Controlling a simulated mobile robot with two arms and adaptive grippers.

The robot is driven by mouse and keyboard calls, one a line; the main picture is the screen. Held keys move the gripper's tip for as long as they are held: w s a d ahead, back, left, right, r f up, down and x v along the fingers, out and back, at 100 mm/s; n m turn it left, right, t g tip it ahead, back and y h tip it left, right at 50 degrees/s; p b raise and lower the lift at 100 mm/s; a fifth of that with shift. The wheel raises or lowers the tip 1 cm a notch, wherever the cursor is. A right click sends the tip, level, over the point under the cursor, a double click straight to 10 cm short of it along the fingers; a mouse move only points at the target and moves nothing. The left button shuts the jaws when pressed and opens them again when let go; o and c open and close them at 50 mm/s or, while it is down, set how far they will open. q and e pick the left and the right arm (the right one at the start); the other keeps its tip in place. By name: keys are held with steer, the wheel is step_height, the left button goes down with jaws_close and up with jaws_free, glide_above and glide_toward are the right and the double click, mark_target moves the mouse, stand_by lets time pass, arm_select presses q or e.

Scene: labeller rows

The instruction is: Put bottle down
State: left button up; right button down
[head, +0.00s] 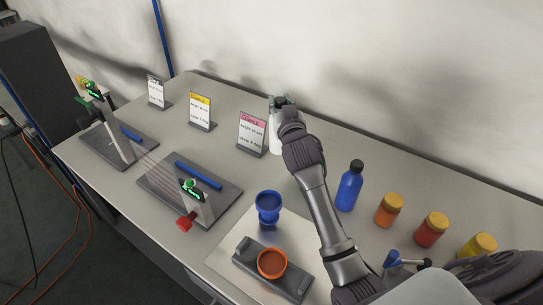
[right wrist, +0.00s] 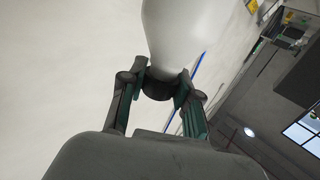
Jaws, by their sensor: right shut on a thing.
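My right gripper (head: 285,103) reaches to the back of the table, just right of the pink-topped card. It is shut on a white bottle (head: 274,138), whose body shows partly below and left of the gripper. In the right wrist view the fingers (right wrist: 160,92) close around the dark cap of the white bottle (right wrist: 180,30). My wrist hides much of the bottle in the head view, and I cannot tell whether its base touches the table. My left gripper is not in view.
A pink-topped card (head: 251,133) stands beside the bottle; a yellow-topped card (head: 201,111) is farther left. A blue bottle (head: 350,186) and orange (head: 389,211), red (head: 431,230) and yellow (head: 477,250) jars line the right. A blue cup (head: 268,204) and orange bowl (head: 272,264) are in front.

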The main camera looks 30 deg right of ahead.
steer(key=shift+w+f, duration=0.3)
steer(key=shift+f, duration=0.05)
glide_above(275, 145)
steer(key=d, duration=0.2)
step_height(275, 145, down, 4)
steer(key=shift+w+a+f+p, duration=0.1)
steer(key=shift+w+f+p, duration=0.35)
steer(key=shift+f, duration=0.6)
steer(key=f, duration=0.2)
steer(key=shift+w+f, duration=0.25)
steer(key=shift+f, duration=0.35)
steer(key=c, duration=0.8)
jaws_free()
steer(key=shift+r, duration=0.1)
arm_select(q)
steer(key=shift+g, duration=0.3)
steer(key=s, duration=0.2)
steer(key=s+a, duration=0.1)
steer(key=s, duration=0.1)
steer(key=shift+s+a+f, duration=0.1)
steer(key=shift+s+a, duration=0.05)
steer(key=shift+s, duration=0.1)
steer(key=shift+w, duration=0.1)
